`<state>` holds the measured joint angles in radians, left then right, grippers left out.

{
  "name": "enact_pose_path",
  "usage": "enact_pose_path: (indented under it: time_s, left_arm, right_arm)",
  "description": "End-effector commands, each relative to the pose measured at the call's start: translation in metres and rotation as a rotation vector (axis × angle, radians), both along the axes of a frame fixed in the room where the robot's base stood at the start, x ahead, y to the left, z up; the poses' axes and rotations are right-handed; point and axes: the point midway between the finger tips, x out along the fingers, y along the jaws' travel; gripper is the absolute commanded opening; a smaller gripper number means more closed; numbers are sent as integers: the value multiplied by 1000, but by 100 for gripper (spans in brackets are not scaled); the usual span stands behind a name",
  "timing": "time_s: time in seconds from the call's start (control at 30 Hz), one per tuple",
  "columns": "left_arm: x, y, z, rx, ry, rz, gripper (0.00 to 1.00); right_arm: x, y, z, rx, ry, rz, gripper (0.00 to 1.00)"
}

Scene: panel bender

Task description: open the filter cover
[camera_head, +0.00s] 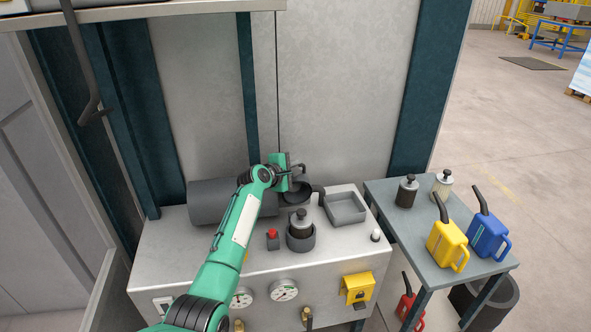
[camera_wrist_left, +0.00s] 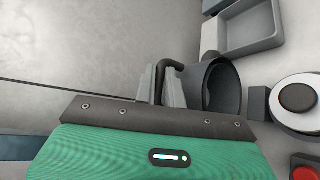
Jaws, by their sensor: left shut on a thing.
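The filter cover is a dark round cap (camera_head: 295,194) behind the filter housing on the machine's top. In the left wrist view the filter cover (camera_wrist_left: 222,88) is tipped on its side, with its hollow inside showing. My left gripper (camera_head: 297,170) is shut on the cover's bent dark handle, which shows between the fingers (camera_wrist_left: 169,84) in the left wrist view. The filter housing (camera_head: 300,242) stands uncovered, with a dark-knobbed filter (camera_head: 300,222) in it. The filter's top (camera_wrist_left: 297,96) also shows in the left wrist view. My right gripper is out of view.
A grey square tray (camera_head: 345,208) lies right of the cover, and a red button (camera_head: 272,233) left of the housing. A side table (camera_head: 405,225) holds two filters, a yellow can (camera_head: 447,245) and a blue can (camera_head: 487,237). A grey cylinder (camera_head: 215,203) lies behind my arm.

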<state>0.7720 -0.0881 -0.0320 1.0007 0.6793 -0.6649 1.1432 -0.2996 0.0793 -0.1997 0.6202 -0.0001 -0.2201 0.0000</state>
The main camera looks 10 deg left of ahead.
Motion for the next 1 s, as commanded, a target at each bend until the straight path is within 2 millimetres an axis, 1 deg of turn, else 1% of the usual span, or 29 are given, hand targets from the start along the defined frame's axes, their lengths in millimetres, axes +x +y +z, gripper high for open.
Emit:
enact_pose_path:
  time_s: [0.03, 0.27, 0.63, 0.67, 0.7, 0.77, 1.0]
  left_arm:
    - [0, -6, -5, -5, 25, -11, 0]
    - [4, -5, -8, -15, 55, -12, 0]
    - [5, -5, -8, -16, 57, -11, 0]
    - [5, -5, -8, -16, 57, -11, 14]
    - [5, -5, -8, -16, 57, -11, 22]
    - [5, -4, -7, -15, 56, -10, 33]
    - [5, -3, -7, -14, 53, -7, 33]
  right_arm:
    - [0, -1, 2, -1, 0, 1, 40]
    - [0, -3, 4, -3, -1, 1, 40]
    - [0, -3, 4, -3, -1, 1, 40]
    - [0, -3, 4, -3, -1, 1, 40]
    - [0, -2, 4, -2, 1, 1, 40]
    - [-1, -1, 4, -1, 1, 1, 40]
    - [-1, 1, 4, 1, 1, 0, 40]
